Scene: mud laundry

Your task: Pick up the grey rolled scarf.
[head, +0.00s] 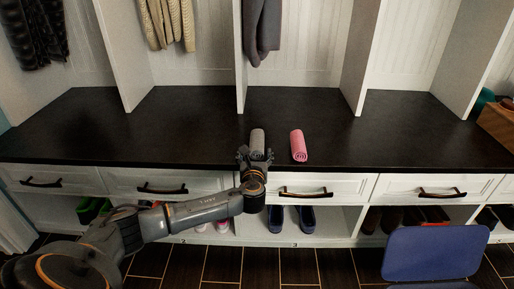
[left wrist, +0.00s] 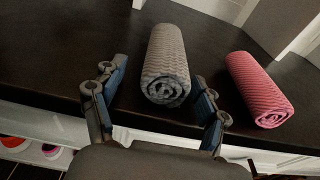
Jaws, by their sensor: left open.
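The grey rolled scarf (head: 257,141) lies on the dark bench top near its front edge, with its spiral end toward me. It also shows in the left wrist view (left wrist: 165,62). My left gripper (head: 256,156) is at the front edge of the bench, at the near end of the scarf. In the left wrist view its two fingers (left wrist: 157,100) are open, one on each side of the scarf's near end, with gaps between fingers and scarf. Nothing is held. My right gripper is not in view.
A pink rolled scarf (head: 298,146) lies just right of the grey one on the bench top (head: 190,125). White upright dividers (head: 240,60) stand behind, with clothes hanging between them. Below are drawers (head: 300,187) and shoes (head: 290,218). A blue chair (head: 435,252) stands at front right.

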